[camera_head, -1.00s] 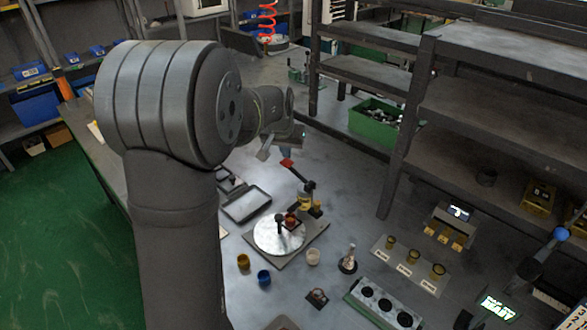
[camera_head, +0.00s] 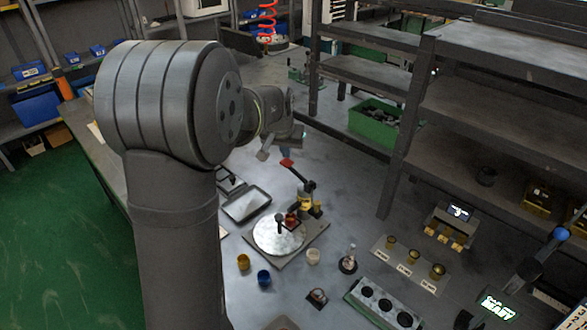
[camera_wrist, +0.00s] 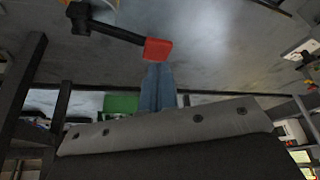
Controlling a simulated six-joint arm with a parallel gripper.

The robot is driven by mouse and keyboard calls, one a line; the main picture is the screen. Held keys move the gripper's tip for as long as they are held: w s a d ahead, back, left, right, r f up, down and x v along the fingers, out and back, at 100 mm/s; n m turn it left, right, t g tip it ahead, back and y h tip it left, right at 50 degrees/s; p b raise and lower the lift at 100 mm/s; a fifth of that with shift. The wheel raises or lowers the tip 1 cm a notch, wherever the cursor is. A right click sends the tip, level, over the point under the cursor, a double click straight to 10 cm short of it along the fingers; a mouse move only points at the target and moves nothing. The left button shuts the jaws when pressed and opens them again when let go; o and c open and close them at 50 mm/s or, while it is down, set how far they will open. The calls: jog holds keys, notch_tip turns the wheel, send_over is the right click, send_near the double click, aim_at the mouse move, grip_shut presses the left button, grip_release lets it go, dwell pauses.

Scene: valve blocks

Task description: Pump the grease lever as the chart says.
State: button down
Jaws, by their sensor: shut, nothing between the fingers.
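The grease lever is a black arm with a red end pad (camera_head: 287,162), rising from a yellow-and-black pump body (camera_head: 305,202) beside a round silver plate (camera_head: 278,237). In the wrist view the red pad (camera_wrist: 157,49) sits just beyond the fingertips, with the black lever arm running up and left. My gripper (camera_head: 280,150) is by the pad in the head view. Its bluish fingers (camera_wrist: 157,88) are together and empty in the wrist view. The tips look very close to the pad; I cannot tell whether they touch. I cannot make out a chart for certain.
A lit green-white display (camera_head: 497,306) and a small lit counter (camera_head: 460,212) stand at right; their text is too small to read surely. Yellow (camera_head: 243,262) and blue (camera_head: 264,277) cups stand in front of the plate. A shelf rack (camera_head: 400,150) rises behind right.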

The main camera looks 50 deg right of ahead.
aim_at(287, 162)
jog(key=shift+f, duration=0.15)
jog(key=shift+f, duration=2.05)
jog(key=shift+r, duration=2.2)
